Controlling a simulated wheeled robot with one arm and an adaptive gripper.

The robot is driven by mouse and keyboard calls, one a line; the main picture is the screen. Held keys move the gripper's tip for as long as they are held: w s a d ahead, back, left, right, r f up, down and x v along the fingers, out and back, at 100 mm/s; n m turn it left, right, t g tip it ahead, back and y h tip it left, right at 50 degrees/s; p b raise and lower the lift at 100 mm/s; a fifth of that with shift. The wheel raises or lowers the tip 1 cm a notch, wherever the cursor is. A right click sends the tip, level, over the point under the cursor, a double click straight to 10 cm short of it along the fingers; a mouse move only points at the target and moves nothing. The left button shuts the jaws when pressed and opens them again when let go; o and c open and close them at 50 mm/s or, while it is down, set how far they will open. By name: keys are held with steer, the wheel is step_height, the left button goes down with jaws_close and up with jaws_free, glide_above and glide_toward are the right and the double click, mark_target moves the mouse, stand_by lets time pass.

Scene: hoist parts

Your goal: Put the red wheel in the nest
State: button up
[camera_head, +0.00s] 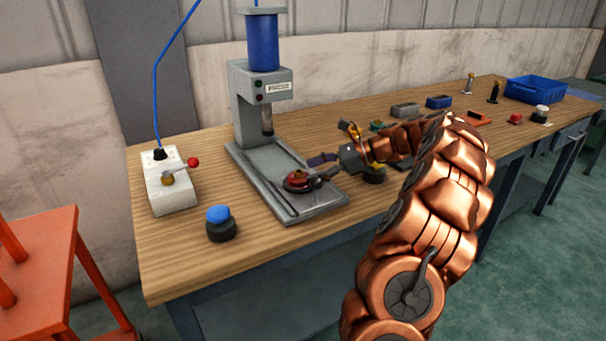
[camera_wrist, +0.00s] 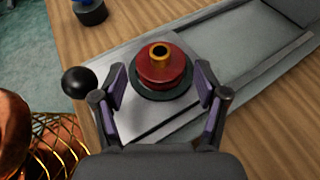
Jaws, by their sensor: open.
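The red wheel (camera_wrist: 161,66), with a brass hub on top, sits upright on a dark round piece (camera_wrist: 165,91) that looks like the nest. This lies on the grey plate at the front of the press; I cannot tell how deep the wheel sits. The red wheel also shows in the head view (camera_head: 297,176). My gripper (camera_wrist: 163,82) is open, with one finger on each side of the wheel and gaps between the pads and it. In the head view my gripper (camera_head: 322,168) reaches in from the right, just beside the wheel.
The grey press (camera_head: 263,100) with its blue cylinder stands behind the wheel. A blue-topped button (camera_head: 219,222) and a white valve box (camera_head: 171,190) stand to the left. Several small parts and a blue bin (camera_head: 535,91) are along the bench to the right.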

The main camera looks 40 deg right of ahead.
steer(key=v, duration=0.7)
steer(key=shift+s+d+r, duration=0.2)
steer(key=shift+d, duration=0.05)
stand_by(0.7)
